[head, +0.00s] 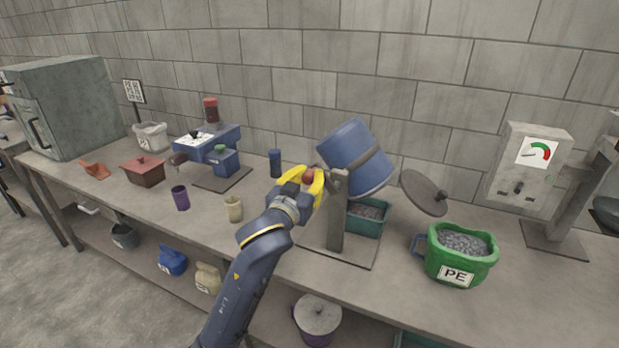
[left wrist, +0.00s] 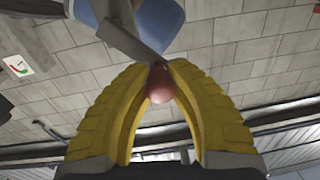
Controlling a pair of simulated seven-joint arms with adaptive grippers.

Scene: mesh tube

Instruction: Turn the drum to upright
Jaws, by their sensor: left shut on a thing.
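The blue drum (head: 354,157) hangs tilted on a grey stand (head: 337,222) on the bench. A red knob (head: 308,177) sits at the side of the stand's top. My left gripper (head: 311,184) has its yellow fingers closed around the knob. In the left wrist view the knob (left wrist: 160,83) is between the fingertips (left wrist: 160,78), with part of the blue drum (left wrist: 158,22) beyond the grey stand. The fingers and the stand's post hide part of the knob and drum. My right gripper is not in view.
A teal bin (head: 368,219) with grey pellets stands below the drum. A round grey lid (head: 424,192) and a green PE bucket (head: 461,254) of pellets are to the right. A beige cup (head: 233,209) and purple cup (head: 181,198) stand left of my arm. A wall rises behind.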

